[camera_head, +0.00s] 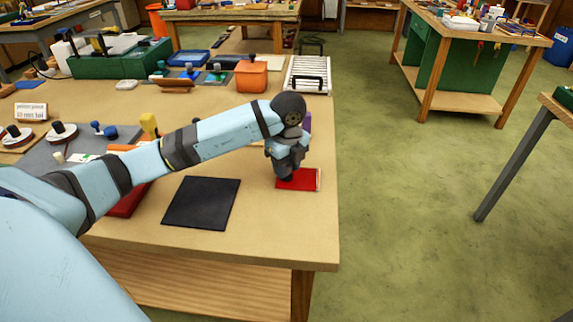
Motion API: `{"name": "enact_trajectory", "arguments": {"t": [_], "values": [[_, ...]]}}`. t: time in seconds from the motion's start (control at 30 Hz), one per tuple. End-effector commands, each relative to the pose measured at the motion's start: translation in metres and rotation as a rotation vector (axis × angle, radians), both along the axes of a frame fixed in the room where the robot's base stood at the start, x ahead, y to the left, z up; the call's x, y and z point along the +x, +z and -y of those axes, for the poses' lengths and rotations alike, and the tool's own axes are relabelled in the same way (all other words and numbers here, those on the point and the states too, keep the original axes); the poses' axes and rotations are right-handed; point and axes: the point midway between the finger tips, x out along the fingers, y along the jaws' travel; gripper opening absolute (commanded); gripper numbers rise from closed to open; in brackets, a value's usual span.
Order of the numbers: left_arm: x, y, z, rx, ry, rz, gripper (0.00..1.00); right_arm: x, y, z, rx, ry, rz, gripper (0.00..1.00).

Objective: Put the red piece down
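A flat red piece (308,181) with a pale right edge shows near the right edge of the wooden table (285,235). My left gripper (287,175) points down at the red piece and covers part of its left side. Its fingertips overlap the piece in the picture; I cannot tell whether they are shut on it. It is also unclear whether the piece rests on the table or is just above it. A black square mat (200,203) lies flat to the left of the piece. My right gripper is not in view.
Another red item (128,204) lies partly under my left arm. A purple thing (307,122) shows behind the gripper. An orange box (251,76) and a white rack (308,77) stand farther back. The table's front right corner is clear.

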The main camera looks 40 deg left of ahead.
Motion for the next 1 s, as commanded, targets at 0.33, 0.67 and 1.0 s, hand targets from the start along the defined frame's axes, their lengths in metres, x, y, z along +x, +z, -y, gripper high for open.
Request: {"name": "enact_trajectory", "arguments": {"t": [0.33,0.67,1.0], "values": [[0.0,0.001,0.0,0.0,0.0,0.0,0.58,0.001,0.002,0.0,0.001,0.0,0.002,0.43],[0.001,0.045,0.001,0.001,-0.001,0.006,0.58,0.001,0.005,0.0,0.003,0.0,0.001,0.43],[0.0,0.111,0.004,0.001,0.001,0.003,0.58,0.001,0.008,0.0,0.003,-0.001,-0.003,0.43]]}}
